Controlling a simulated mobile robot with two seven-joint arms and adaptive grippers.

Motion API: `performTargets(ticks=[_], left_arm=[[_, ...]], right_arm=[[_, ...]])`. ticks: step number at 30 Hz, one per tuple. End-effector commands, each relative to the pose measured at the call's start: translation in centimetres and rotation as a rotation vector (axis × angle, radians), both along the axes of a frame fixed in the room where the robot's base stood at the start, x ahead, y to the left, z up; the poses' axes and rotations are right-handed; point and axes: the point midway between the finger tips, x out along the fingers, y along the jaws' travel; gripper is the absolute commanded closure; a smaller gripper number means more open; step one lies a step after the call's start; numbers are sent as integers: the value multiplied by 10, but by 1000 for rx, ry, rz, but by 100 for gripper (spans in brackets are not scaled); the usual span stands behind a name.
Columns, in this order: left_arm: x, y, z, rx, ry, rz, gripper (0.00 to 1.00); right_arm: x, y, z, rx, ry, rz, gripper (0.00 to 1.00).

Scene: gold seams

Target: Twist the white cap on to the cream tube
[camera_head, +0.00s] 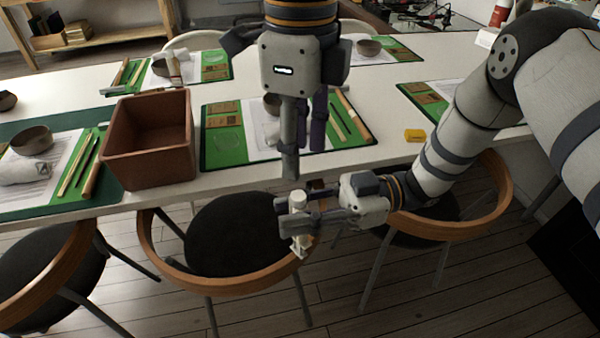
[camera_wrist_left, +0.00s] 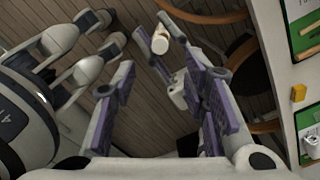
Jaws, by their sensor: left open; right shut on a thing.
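The cream tube (camera_head: 300,243) is upright in my right gripper (camera_head: 293,214), in front of the table and above the floor. A pale, round top (camera_head: 298,199) stands above the fingers; I cannot tell whether it is the white cap or the tube itself. In the left wrist view the tube's pale end (camera_wrist_left: 160,41) shows between the right gripper's fingers. My left gripper (camera_head: 304,163) points down above it, open and empty, its fingers apart from the tube. In the left wrist view the left gripper's fingers (camera_wrist_left: 158,88) are spread wide. No separate white cap is clear.
The white table (camera_head: 385,172) carries a brown box (camera_head: 150,140), green mats (camera_head: 222,150) with tools and bowls, and a yellow block (camera_head: 415,135). Wooden-backed chairs (camera_head: 225,288) stand below both grippers, close to the table edge. Open floor (camera_head: 440,310) lies in front.

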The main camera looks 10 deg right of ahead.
Motion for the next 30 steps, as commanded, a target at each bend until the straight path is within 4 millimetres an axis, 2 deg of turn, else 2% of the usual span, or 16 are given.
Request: performTargets(ticks=[3, 9, 23, 26, 29, 30], left_arm=[[1, -1, 24, -1, -2, 0, 60], [1, -1, 46, 0, 0, -1, 60], [1, -1, 48, 0, 1, -1, 60], [4, 3, 42, -11, 5, 31, 60], [21, 19, 11, -71, 29, 211, 60], [29, 28, -9, -108, 47, 325, 60]], right_arm=[[0, 0, 0, 0, 0, 0, 100], [0, 0, 0, 0, 0, 0, 100], [0, 0, 0, 0, 0, 0, 100], [0, 0, 0, 0, 0, 0, 100], [0, 0, 0, 0, 1, 0, 100], [0, 0, 0, 0, 1, 0, 100]])
